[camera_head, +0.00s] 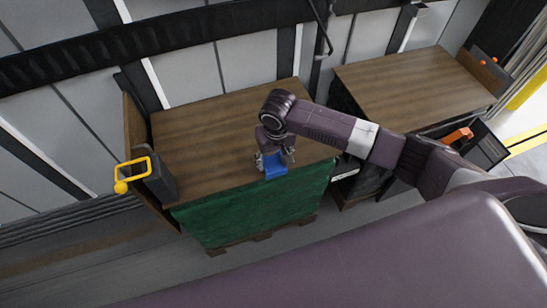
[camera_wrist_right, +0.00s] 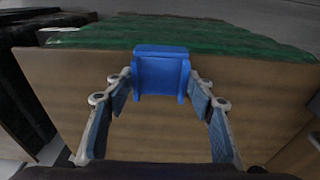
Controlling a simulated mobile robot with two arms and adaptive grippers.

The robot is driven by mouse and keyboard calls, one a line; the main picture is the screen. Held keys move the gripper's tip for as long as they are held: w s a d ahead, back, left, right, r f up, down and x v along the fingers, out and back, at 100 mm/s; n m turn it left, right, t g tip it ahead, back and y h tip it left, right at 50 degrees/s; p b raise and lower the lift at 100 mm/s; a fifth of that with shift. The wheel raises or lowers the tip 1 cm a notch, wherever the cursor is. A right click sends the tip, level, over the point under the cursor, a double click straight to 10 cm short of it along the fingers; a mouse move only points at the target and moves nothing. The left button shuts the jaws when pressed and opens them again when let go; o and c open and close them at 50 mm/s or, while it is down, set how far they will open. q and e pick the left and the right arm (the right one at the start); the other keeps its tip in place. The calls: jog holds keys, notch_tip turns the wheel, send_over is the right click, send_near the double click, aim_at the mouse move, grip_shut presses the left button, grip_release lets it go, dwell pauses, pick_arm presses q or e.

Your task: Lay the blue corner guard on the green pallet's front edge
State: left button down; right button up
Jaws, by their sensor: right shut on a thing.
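The blue corner guard (camera_head: 276,171) is at the front edge of the green pallet (camera_head: 250,208), which has a wooden board top and a green-wrapped front. My right gripper (camera_head: 274,158) is above the front part of the top, shut on the guard. In the right wrist view the guard (camera_wrist_right: 161,73) sits between the fingertips of the right gripper (camera_wrist_right: 160,82), with the green side (camera_wrist_right: 235,38) beyond it. I cannot tell whether the guard rests on the edge or is slightly above it. My left gripper is not in view.
A second wood-topped pallet (camera_head: 415,85) with dark sides stands to the right, across a narrow gap. A dark post with a yellow handle (camera_head: 134,173) is at the pallet's left corner. The wall is close behind. The wooden top (camera_head: 205,135) is otherwise clear.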

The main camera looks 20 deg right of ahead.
aim_at(275, 168)
jog(key=shift+f, duration=0.45)
jog(key=o, duration=1.2)
jog(key=shift+c, duration=0.2)
jog(key=shift+r, duration=0.1)
notch_tip(275, 168, up, 13)
jog(key=s, duration=0.1)
jog(key=shift+s, duration=0.25)
